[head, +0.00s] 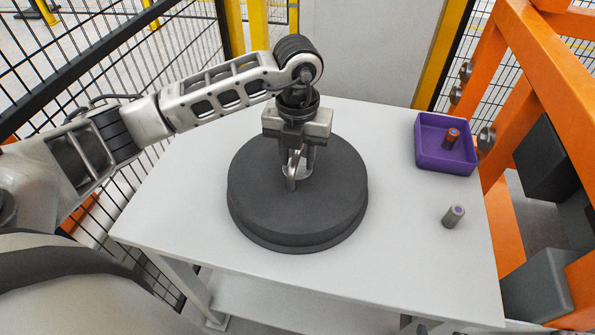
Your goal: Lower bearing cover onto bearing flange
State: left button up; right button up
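A large dark grey round part (255,190) lies flat on the white table, with a wide upper disc and a slightly wider rim (290,247) below it. I take the upper disc for the bearing cover and the lower rim for the flange, but I cannot tell whether they are separate or whether a gap lies between them. My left gripper (298,172) points down over the middle of the disc, its metal fingertips at or close to its top. Whether the fingers are closed on something there is hidden. My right gripper is not in view.
The white table (400,240) is clear around the disc. A purple bin (430,160) at the right holds an orange-brown cylinder (452,138). A small grey cylinder (453,217) stands near the table's right edge. An orange frame (500,90) rises at the right; black mesh fencing stands behind.

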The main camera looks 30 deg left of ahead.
pick_arm(q)
grip_shut()
dwell(1.3)
